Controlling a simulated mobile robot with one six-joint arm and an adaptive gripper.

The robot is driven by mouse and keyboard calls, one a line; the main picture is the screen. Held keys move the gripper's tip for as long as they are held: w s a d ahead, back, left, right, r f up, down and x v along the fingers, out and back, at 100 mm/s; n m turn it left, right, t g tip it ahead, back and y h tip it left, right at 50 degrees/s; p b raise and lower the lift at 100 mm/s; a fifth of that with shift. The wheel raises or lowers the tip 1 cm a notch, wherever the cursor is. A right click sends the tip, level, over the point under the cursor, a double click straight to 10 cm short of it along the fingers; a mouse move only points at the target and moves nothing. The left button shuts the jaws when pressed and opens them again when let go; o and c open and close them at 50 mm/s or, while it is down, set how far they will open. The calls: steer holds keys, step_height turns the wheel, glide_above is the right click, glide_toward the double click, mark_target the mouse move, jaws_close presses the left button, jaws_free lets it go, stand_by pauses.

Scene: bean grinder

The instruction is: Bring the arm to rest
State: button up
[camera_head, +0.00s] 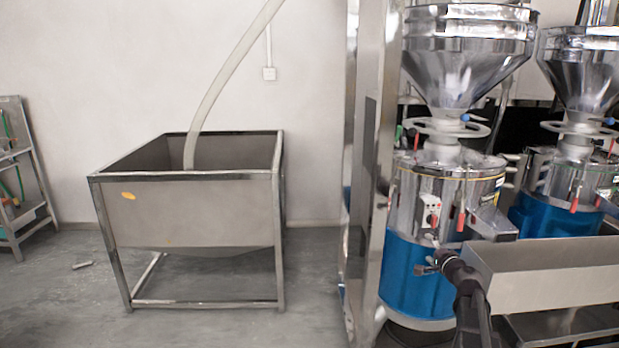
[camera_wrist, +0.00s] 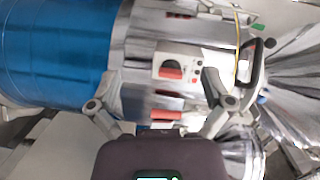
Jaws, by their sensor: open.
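My gripper (camera_head: 428,266) is in the lower right of the head view, in front of the bean grinder (camera_head: 420,275) with its blue base and steel upper body. In the wrist view my gripper (camera_wrist: 158,92) has its two fingers spread wide with nothing between them. Behind the fingers the grinder's blue base (camera_wrist: 55,50) lies at the left. I cannot tell the exact gap between the fingers and the grinder.
A steel trough (camera_head: 545,275) stands just right of my arm. A second grinder (camera_head: 570,185) is behind it. A steel post (camera_head: 365,170) rises left of the first grinder. A steel hopper bin (camera_head: 195,210) with a pale hose stands at the left, with open floor around it.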

steer(key=s+a+f+n+g+y, duration=0.2)
steer(key=s+a+f+n+g, duration=0.25)
steer(key=a, duration=0.45)
steer(key=s+a+f+n+g+y, duration=0.1)
steer(key=s+a+f+n+g, duration=0.4)
steer(key=a, duration=0.4)
steer(key=s+a+f+n+g+h, duration=0.2)
steer(key=s+f+g+h, duration=0.15)
steer(key=s, duration=0.55)
steer(key=s+a+f+n+g+h, duration=0.2)
steer(key=s+f+g, duration=0.15)
steer(key=s, duration=0.55)
step_height(320, 180, up, 24)
steer(key=s+p, duration=0.1)
steer(key=p, duration=2.3)
steer(key=shift+s+d+r+h+p, duration=0.15)
steer(key=shift+h+p, duration=0.15)
steer(key=shift+h, duration=0.05)
steer(key=shift+n, duration=0.25)
